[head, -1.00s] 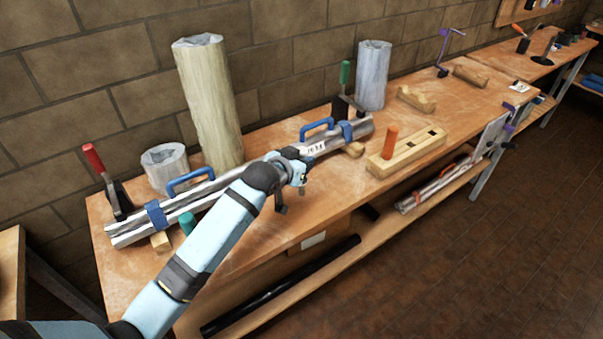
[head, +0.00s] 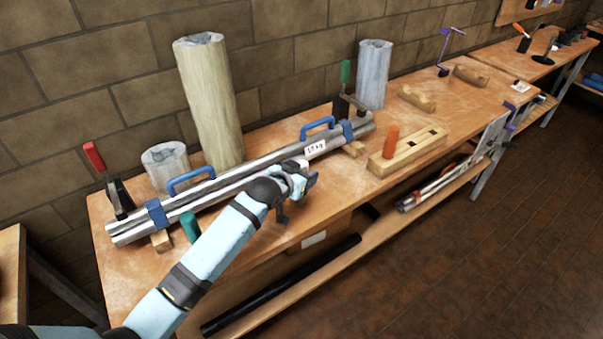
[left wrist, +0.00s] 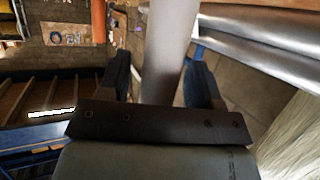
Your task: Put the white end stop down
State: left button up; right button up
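My left gripper (head: 303,184) is above the front part of the bench, just in front of the pipe bundle. In the left wrist view its two dark fingers (left wrist: 160,72) stand apart, one on each side of a smooth pale grey-white cylindrical shape (left wrist: 168,45). I cannot tell whether this shape is the white end stop, or whether the fingers touch it. A gap shows beside the left finger. In the head view the arm and wrist hide what is between the fingers. I cannot pick out the white end stop with certainty. My right gripper is not in view.
The pipe bundle (head: 232,180) lies on wooden blocks along the bench (head: 345,200), with blue handles and clamps. A tall yellowish cylinder (head: 210,100) and grey cylinders (head: 373,75) stand behind. A slotted wooden block (head: 408,150) with an orange peg is to the right. Bare bench lies between.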

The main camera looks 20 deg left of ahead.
pick_arm(q)
jog(key=shift+r, duration=0.15)
jog(key=v, duration=1.1)
jog(key=s+d+f+g, duration=0.1)
jog(key=s+f, duration=0.9)
jog(key=s, duration=0.2)
jog(key=s+d+f+g, duration=0.1)
jog(key=s+f, duration=0.9)
jog(key=s, duration=0.3)
jog(key=shift+d+f, duration=0.3)
jog(key=shift+d, duration=0.05)
